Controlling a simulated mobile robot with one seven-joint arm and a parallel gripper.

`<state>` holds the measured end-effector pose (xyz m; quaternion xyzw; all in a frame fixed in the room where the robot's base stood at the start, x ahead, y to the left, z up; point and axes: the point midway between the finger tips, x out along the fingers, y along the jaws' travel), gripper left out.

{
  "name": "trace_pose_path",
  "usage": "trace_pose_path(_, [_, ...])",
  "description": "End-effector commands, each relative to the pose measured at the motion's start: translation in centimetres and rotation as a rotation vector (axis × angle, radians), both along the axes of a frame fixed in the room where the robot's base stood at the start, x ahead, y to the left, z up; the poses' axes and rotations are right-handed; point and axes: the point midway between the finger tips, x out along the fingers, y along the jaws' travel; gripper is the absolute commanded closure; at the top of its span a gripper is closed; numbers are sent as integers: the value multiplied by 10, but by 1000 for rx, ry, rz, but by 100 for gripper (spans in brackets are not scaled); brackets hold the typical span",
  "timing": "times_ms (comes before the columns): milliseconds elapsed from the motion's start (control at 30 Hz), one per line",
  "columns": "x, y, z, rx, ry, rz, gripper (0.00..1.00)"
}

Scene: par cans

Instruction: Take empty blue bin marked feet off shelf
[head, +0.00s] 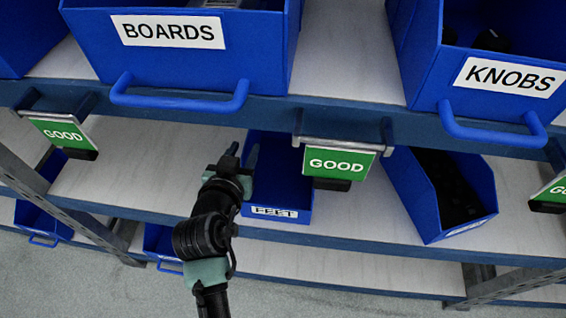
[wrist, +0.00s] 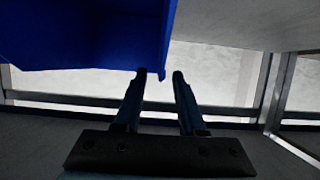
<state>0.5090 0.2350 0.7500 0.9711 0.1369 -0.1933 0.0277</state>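The blue bin marked FEET (head: 290,185) stands on the middle shelf, its label (head: 275,212) facing front. The visible part of its inside looks empty; a green GOOD sign hides part of its right side. My gripper (head: 240,158) is at the bin's left side wall, near its upper edge. In the wrist view a blue bin (wrist: 85,35) fills the upper left, and its lower right corner shows between the fingertips of my gripper (wrist: 160,74). The fingers are apart, with a gap between them. I cannot tell whether either finger touches the wall.
Above is a shelf with the BOARDS bin (head: 190,60) and KNOBS bin (head: 480,85), whose handles jut forward. Green GOOD signs (head: 340,162) hang from its edge. A blue bin with dark contents (head: 415,195) stands to the right. Shelf surface (head: 130,180) is bare to the left.

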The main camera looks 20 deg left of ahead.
Motion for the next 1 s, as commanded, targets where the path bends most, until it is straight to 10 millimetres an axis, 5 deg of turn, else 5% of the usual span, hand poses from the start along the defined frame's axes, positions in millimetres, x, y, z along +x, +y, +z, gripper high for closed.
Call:
trace_pose_path(300, [38,11,-18,2,-1,-1,60])
trace_pose_path(633, [43,12,-20,1,0,0,60])
trace_pose_path(867, [43,12,-20,1,0,0,100])
trace_pose_path(1000, [43,12,-20,1,0,0,100])
